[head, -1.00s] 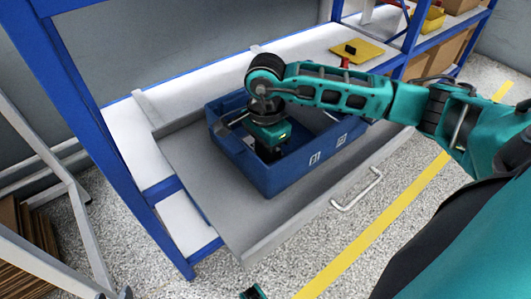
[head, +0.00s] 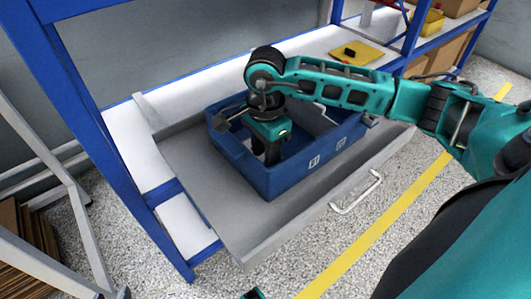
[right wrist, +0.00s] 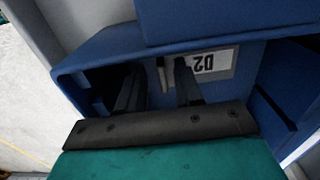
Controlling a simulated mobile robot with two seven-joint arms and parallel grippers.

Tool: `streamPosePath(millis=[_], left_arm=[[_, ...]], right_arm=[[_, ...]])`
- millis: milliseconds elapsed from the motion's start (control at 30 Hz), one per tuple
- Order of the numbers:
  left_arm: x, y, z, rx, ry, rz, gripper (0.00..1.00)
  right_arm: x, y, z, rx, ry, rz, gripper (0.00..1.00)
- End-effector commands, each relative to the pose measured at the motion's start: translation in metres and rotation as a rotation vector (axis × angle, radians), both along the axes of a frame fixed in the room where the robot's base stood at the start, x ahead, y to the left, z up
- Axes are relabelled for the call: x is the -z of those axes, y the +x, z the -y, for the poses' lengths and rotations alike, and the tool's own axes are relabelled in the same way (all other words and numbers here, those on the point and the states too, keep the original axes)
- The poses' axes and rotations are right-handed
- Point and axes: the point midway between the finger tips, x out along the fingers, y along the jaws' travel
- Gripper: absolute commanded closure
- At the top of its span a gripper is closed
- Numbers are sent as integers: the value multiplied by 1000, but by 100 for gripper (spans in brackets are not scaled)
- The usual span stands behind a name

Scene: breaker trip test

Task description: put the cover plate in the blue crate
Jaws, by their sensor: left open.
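The blue crate (head: 288,182) stands in the pulled-out grey drawer in the head view; its open top faces up. My right gripper (head: 268,154) points down into the crate's left part. In the right wrist view its two dark fingers (right wrist: 160,88) are apart with no object visible between them, and a blue wall with a D2 label shows beyond. A yellow plate (head: 357,54) with a black block on it lies on the white shelf behind; I cannot tell for sure that it is the cover plate. Only a bit of my left gripper (head: 253,293) shows at the bottom edge.
The drawer (head: 215,200) has bare floor left of the crate and a white handle (head: 357,193) in front. Blue rack posts (head: 110,130) stand at the left. A yellow bin (head: 428,20) and cardboard boxes are at the upper right.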

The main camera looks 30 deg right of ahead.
Motion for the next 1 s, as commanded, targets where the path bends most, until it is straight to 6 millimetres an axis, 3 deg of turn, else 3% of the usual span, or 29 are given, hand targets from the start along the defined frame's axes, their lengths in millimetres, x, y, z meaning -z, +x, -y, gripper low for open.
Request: streamPosePath(millis=[33,200,433,600,1000], left_arm=[[-5,0,-1,-2,2,2,57],[-9,0,-5,-7,11,2,57],[-7,-5,-9,-10,18,-8,57],[-8,-6,-10,-9,20,-10,57],[-7,-6,-10,-10,21,-10,57]], right_arm=[[-15,1,0,0,-1,5,65],[-54,1,1,0,-1,5,65],[-91,1,0,0,-1,2,65],[-101,0,0,1,-1,1,65],[-101,0,0,1,-1,0,65]])
